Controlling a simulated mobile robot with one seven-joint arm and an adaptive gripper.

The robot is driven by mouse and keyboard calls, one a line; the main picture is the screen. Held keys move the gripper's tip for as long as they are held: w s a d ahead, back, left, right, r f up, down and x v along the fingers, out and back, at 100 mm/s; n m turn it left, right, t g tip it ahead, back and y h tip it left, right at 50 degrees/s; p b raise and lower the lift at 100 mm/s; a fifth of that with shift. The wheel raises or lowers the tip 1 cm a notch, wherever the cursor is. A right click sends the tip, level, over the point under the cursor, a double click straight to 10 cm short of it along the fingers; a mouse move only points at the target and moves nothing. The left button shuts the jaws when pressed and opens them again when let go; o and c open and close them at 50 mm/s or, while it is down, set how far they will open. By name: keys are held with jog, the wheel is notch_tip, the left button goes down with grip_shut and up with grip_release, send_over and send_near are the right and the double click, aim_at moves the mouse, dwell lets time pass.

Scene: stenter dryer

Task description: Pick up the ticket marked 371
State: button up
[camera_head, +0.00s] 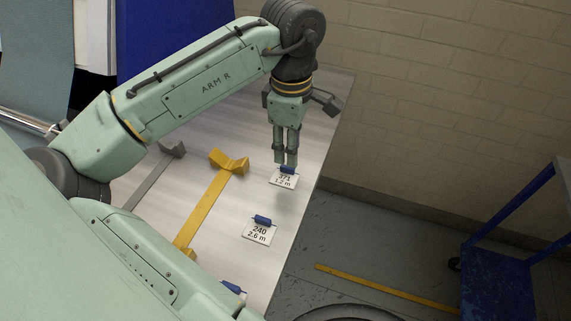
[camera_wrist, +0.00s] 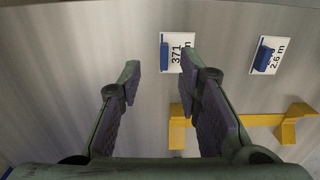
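The ticket marked 371 (camera_head: 284,181) is a white card with "1.2 m" below the number and a blue grip piece on its far edge. It lies on the metal table near its right edge. My gripper (camera_head: 286,160) points down just above its blue piece. In the wrist view the ticket (camera_wrist: 174,60) shows ahead of my gripper (camera_wrist: 160,69). The fingers are apart with nothing between them. The blue piece lines up with the gap, and the right fingertip covers part of the card. Whether a fingertip touches the ticket I cannot tell.
A ticket marked 240 (camera_head: 259,234) lies nearer, also in the wrist view (camera_wrist: 270,56). A third blue-gripped ticket (camera_head: 232,287) is partly hidden by my arm. A yellow bracket (camera_head: 202,210) lies left of the tickets. A brick wall (camera_head: 430,110) and blue cart (camera_head: 497,290) are to the right.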

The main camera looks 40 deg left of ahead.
aim_at(289, 168)
jog(key=f, duration=0.3)
jog(key=f+p, duration=0.1)
jog(key=f, duration=0.1)
jog(key=shift+s, duration=0.3)
jog(key=shift+c, duration=0.2)
grip_shut()
